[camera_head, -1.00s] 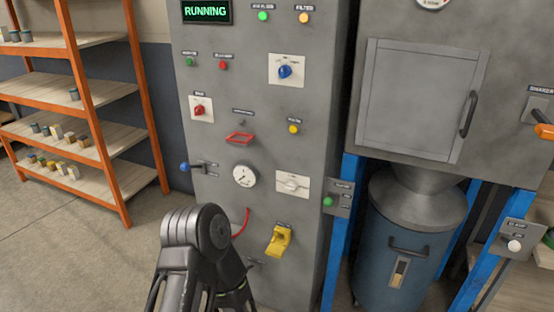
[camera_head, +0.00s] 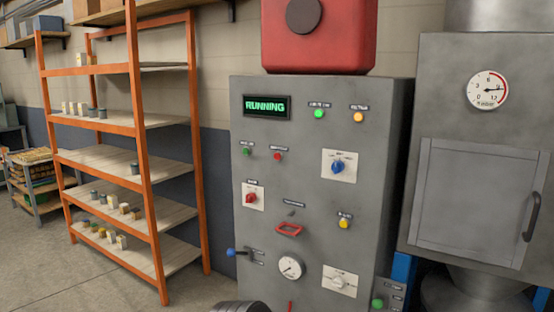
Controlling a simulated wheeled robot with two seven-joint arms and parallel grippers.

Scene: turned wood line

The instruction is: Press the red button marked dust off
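A grey control panel (camera_head: 315,215) stands in the middle of the view. A small red button (camera_head: 277,156) is on its upper left part, with a dark label above it that is too small to read surely. A green button (camera_head: 245,152) is to its left. A red knob (camera_head: 251,198) on a white plate is lower left. The display (camera_head: 267,107) reads RUNNING in green. Neither gripper shows; only a dark piece of my arm is at the bottom edge, below the panel, apart from the buttons.
A blue selector (camera_head: 338,167), a yellow button (camera_head: 344,223), a red-framed piece (camera_head: 289,229) and a gauge (camera_head: 290,267) are on the panel. A blue-tipped lever (camera_head: 231,252) sticks out left. Orange shelving (camera_head: 138,130) stands left, a grey cabinet (camera_head: 465,190) right.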

